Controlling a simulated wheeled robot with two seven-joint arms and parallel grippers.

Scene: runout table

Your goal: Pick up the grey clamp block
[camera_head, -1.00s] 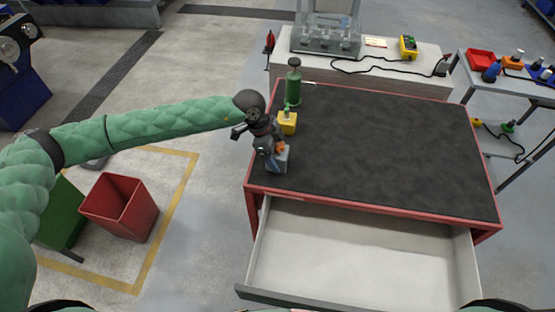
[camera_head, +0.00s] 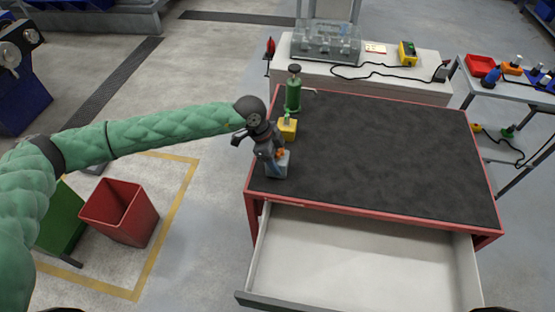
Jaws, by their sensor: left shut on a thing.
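The grey clamp block (camera_head: 277,168) is at the left front corner of the dark table top, with a small orange part on its upper side. My left gripper (camera_head: 271,156) comes down on it from above and is shut on it. The gripper hides part of the block's top. I cannot tell whether the block touches the table or is slightly above it. My right gripper is not in view.
A yellow block (camera_head: 287,129) and a green bottle-like item (camera_head: 293,92) stand just behind the gripper. The red-edged table (camera_head: 390,150) is otherwise clear. An open, empty drawer (camera_head: 360,255) juts out in front. A red bin (camera_head: 120,212) stands on the floor at left.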

